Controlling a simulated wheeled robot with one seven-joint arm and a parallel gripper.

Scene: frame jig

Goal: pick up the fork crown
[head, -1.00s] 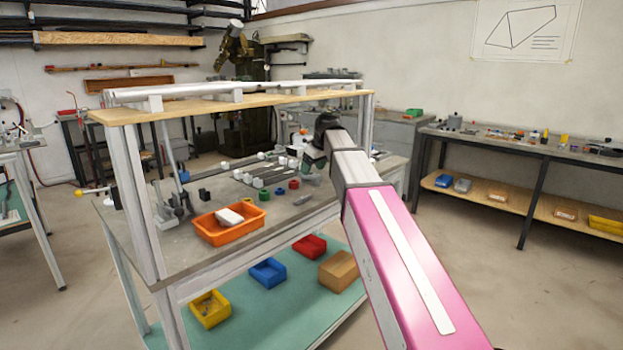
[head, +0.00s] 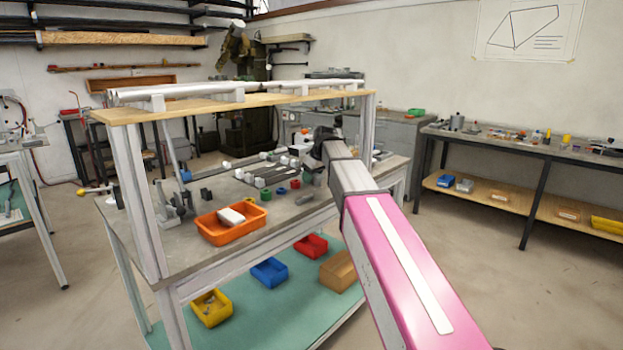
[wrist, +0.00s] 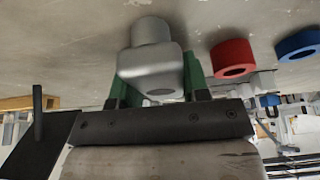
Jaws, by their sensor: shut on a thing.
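The fork crown (wrist: 150,62) is a smooth grey metal piece with a round stub on a wider block. In the wrist view it sits between the green fingers of my gripper (wrist: 157,80), which is shut on it. Beyond it is the worn grey bench top, but I cannot tell whether the piece touches it. In the head view my arm reaches over the bench (head: 185,258), and the arm hides most of the gripper.
A red ring (wrist: 233,58) and a blue ring (wrist: 298,45) lie close to the right of the gripper in the wrist view. An orange tray (head: 215,236) holding a white block stands at the bench's front. A wooden shelf (head: 200,103) on posts spans above.

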